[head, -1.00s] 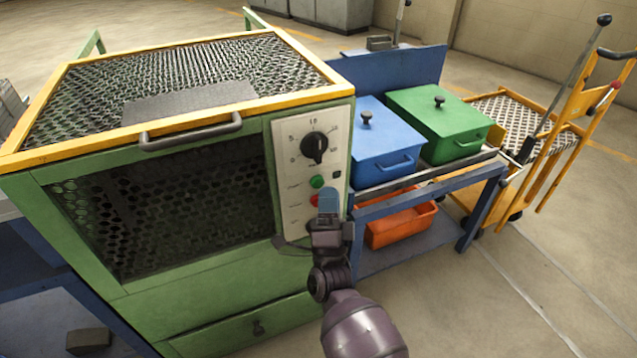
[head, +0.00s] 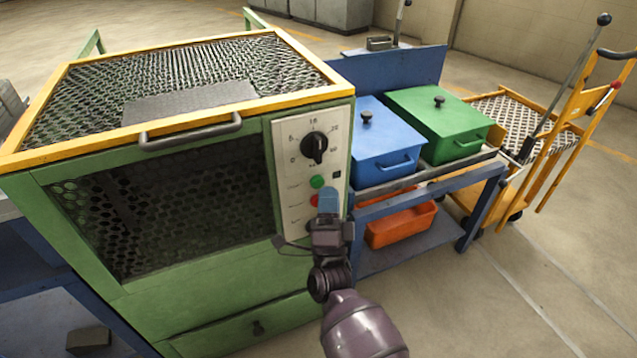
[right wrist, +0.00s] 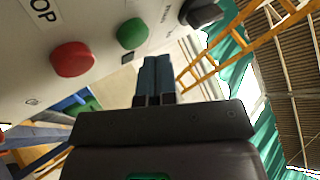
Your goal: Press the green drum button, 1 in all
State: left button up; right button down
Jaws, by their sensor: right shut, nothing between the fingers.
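The green button (head: 317,182) sits on the pale control panel (head: 296,208) at the right of the green furnace's front. It also shows in the right wrist view (right wrist: 131,33), up and left of my fingertips. The red button (head: 315,200) is just below it, and in the wrist view it is the larger red one (right wrist: 72,59). My right gripper (head: 328,192) is shut and empty. Its fingertips are in front of the panel, beside the red button and just below and right of the green one. I see no contact with the green button. My left gripper is not in view.
A black dial (head: 315,148) sits above the buttons. The furnace has a mesh door (head: 170,205) and a dark handle (head: 190,131). A blue bin (head: 385,150) and a green bin (head: 440,120) stand on a bench to the right. Open floor lies at the lower right.

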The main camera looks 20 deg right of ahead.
jog(key=shift+w, duration=0.1)
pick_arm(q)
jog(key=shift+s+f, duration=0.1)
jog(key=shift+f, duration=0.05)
pick_arm(e)
jog(key=shift+w, duration=0.35)
